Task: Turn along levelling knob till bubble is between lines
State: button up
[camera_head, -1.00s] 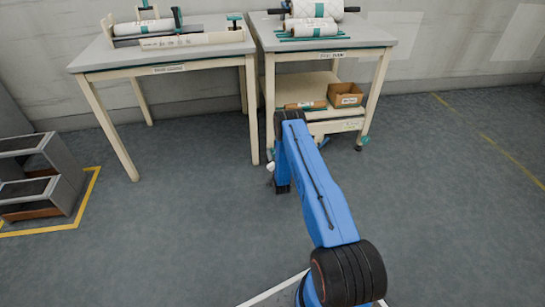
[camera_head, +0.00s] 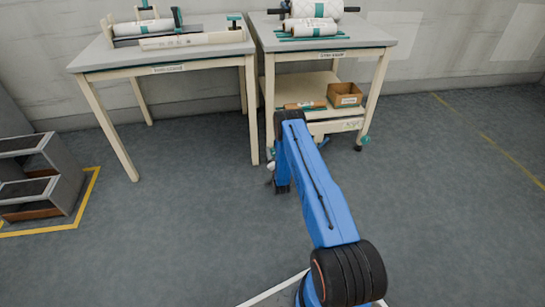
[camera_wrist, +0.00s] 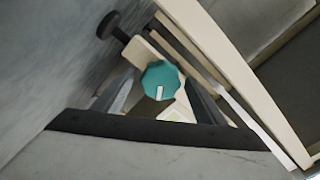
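A teal, many-sided knob (camera_wrist: 160,76) with a white mark near its lower edge shows in the wrist view, on a cream part. My gripper (camera_wrist: 161,84) is open, with one grey finger to each side of the knob. I cannot tell whether the fingers touch it. A small pale patch with a yellow-green tint (camera_wrist: 174,114) lies just below the knob; no bubble or lines can be made out on it.
A dark round foot or wheel (camera_wrist: 108,25) is at the upper left of the wrist view. The left table (camera_head: 92,60) holds a roll stand. A cardboard box (camera_head: 345,95) sits on the cart's lower shelf. Grey steps (camera_head: 66,165) stand far left. The floor between is clear.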

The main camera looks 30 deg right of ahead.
jog(key=v, duration=1.7)
jog(key=shift+s, duration=0.2)
jog(key=shift+a+r, duration=0.1)
jog(key=shift+r, duration=0.05)
